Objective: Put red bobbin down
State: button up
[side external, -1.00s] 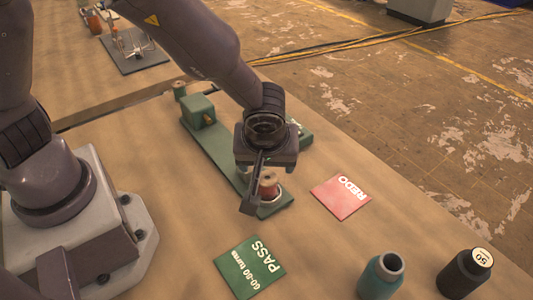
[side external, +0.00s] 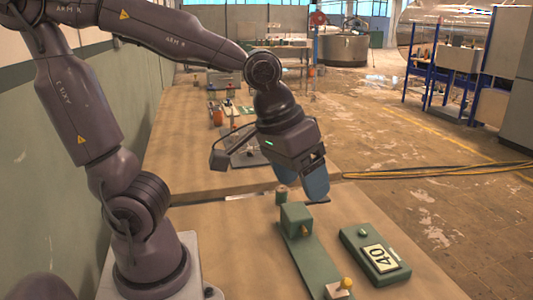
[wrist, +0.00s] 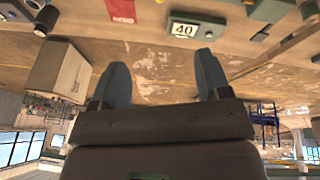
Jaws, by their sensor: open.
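My gripper (side external: 308,188) is raised beyond the far end of the green winder, with its blue-grey fingers pointing down. In the wrist view my gripper (wrist: 162,68) has its fingers spread wide with nothing between them. The green winder (side external: 312,262) lies along the table, with a block at its far end and a yellow-topped knob near the bottom edge of the picture. I cannot make out the red bobbin in either current view. A small spool (side external: 282,189) shows behind the winder block; it does not look clearly red.
A red card (wrist: 122,10) lies at the wrist view's top edge. A second table (side external: 190,150) with tools stands behind. Yellow cables cross the floor.

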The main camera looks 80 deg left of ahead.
jog(key=s+a+r+m+t, duration=0.1)
jog(key=s+a+r+m, duration=0.1)
jog(key=s+r+m, duration=0.1)
jog(key=shift+s+a+r+t+y, duration=0.2)
jog(key=shift+s+a+t+y, duration=0.15)
jog(key=shift+s, duration=0.55)
dwell(0.5)
